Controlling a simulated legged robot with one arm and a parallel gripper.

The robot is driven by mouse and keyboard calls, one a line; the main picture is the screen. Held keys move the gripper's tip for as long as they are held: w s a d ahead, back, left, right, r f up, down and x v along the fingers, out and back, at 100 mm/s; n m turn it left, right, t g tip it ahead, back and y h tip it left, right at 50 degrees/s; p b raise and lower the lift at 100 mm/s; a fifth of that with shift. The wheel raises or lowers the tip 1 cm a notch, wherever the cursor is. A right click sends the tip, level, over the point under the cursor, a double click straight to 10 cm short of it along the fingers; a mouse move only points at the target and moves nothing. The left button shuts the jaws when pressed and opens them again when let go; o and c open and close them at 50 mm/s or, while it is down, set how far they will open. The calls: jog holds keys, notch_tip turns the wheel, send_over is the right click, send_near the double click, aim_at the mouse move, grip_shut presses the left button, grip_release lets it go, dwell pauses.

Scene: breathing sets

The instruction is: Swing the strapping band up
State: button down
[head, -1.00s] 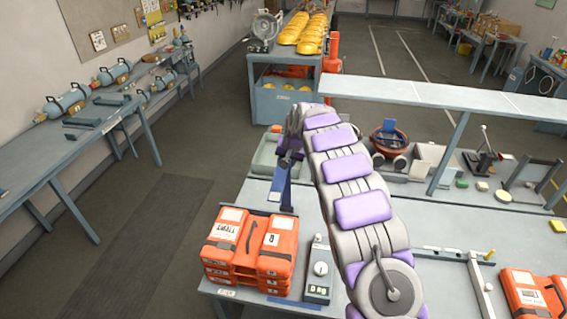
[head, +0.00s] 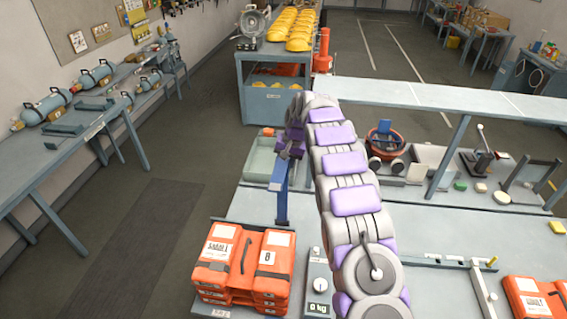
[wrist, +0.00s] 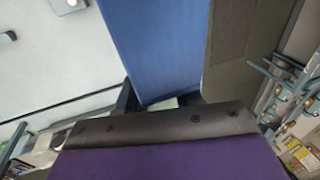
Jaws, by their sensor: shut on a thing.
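The strapping band (head: 281,192) is a blue strip. In the head view it runs down from my gripper (head: 290,152) to near the left side of the grey table (head: 340,238). My gripper is shut on its upper end, above the table and beyond the orange cases. In the wrist view the band (wrist: 155,45) fills the upper middle as a wide blue strip, leading away from the dark finger edge. The grip itself is mostly hidden behind the purple and dark part of my gripper. I cannot tell where the band's lower end is fixed.
A stack of orange cases (head: 240,262) and a small scale (head: 318,283) stand at the table's near left. A pale tray (head: 262,158) lies behind the band. A raised grey shelf (head: 430,96) spans the right. Open floor (head: 180,200) lies left.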

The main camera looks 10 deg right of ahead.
jog(key=shift+s+f, duration=0.2)
jog(key=shift+f, duration=0.1)
jog(key=c, duration=0.8)
grip_release()
jog(key=shift+w, duration=0.15)
jog(key=shift+c, duration=0.2)
jog(key=shift+r, duration=0.1)
jog(key=shift+r, duration=0.1)
jog(key=p+v, duration=0.2)
jog(key=v, duration=1.5)
jog(key=shift+p, duration=0.3)
jog(key=shift+w, duration=0.1)
